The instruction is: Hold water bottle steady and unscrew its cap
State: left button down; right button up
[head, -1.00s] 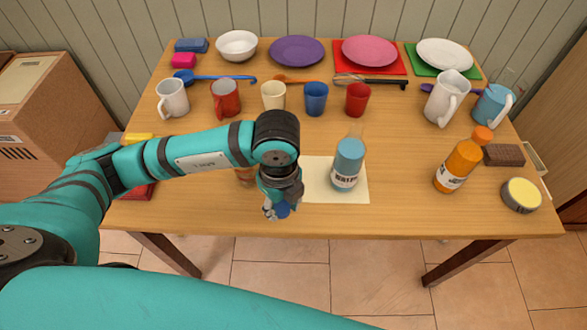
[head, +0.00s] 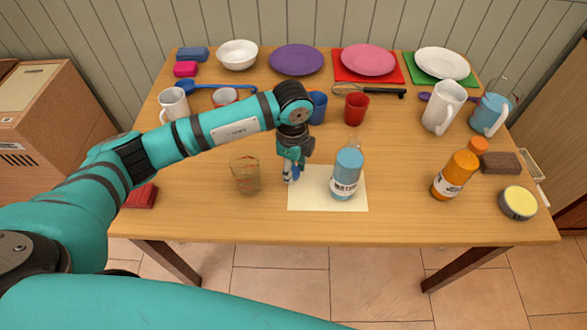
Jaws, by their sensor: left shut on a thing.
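The water bottle (head: 347,174) stands upright on the cream mat (head: 328,204), with blue liquid and a white label. Its clear neck is bare at the top, with no cap on it. My left gripper (head: 290,177) is just left of the bottle, pointing down over the mat's left edge and apart from the bottle. It is shut on a small blue thing that looks like the cap, mostly hidden by the fingers. My right gripper is not in view.
A clear glass (head: 245,175) stands left of my gripper. An orange bottle (head: 456,174), a brown sponge (head: 500,163) and a round yellow-topped tin (head: 519,202) are at the right. Cups, mugs and plates fill the back. The front strip of the table (head: 260,226) is clear.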

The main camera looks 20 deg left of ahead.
aim_at(293, 166)
pick_arm(q)
jog(key=shift+w+a, duration=0.15)
jog(key=shift+w, duration=0.5)
jog(key=shift+w+f+p, duration=0.15)
jog(key=shift+f+p, duration=0.25)
jog(key=shift+f, duration=1.45)
jog(key=shift+f, duration=0.15)
jog(key=c, duration=0.9)
grip_release()
notch_tip(293, 166, up, 12)
jog(key=shift+r+b, duration=0.2)
jog(key=shift+b, duration=0.5)
